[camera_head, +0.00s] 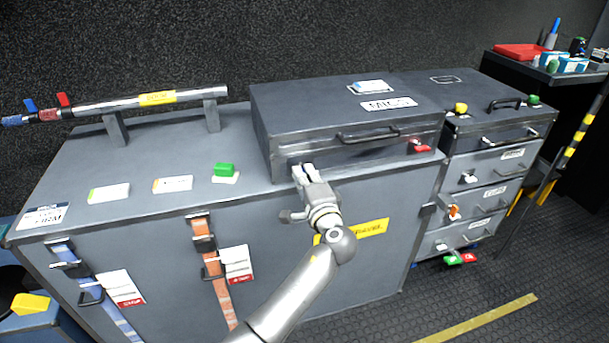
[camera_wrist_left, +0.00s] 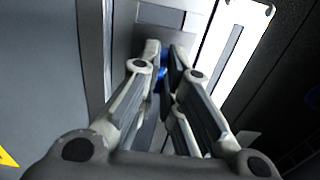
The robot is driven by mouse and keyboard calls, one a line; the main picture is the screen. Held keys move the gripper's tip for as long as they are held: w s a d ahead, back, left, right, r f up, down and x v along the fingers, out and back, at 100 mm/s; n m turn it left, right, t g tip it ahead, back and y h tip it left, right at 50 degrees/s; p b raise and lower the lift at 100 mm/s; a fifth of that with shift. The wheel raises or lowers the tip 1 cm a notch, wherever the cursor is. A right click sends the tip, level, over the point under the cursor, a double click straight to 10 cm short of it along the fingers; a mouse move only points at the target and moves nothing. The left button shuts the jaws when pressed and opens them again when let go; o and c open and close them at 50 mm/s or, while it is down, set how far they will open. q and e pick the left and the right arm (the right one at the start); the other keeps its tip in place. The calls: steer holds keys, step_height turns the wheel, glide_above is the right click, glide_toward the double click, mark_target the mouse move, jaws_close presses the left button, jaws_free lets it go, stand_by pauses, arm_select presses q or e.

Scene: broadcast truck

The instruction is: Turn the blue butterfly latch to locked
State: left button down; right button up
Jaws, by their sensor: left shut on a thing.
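The blue butterfly latch (camera_wrist_left: 163,72) shows in the left wrist view as a small blue patch between my fingertips. Most of it is hidden by the fingers, so its angle cannot be told. In the head view my gripper covers it, at the left end of the front of the dark grey case (camera_head: 345,105). My left gripper (camera_head: 303,171) is at that front face, shut on the latch; its fingertips also show in the left wrist view (camera_wrist_left: 164,62). My right gripper is in neither view.
A red latch (camera_head: 421,147) sits at the right end of the case front, beyond a dark handle (camera_head: 375,134). A green block (camera_head: 224,170) lies on the cabinet top left of my gripper. A drawer unit (camera_head: 480,170) stands at the right.

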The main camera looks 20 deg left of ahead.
arm_select(q)
steer(key=c, duration=1.6)
jaws_free()
steer(key=shift+d, duration=0.1)
steer(key=v, duration=1.2)
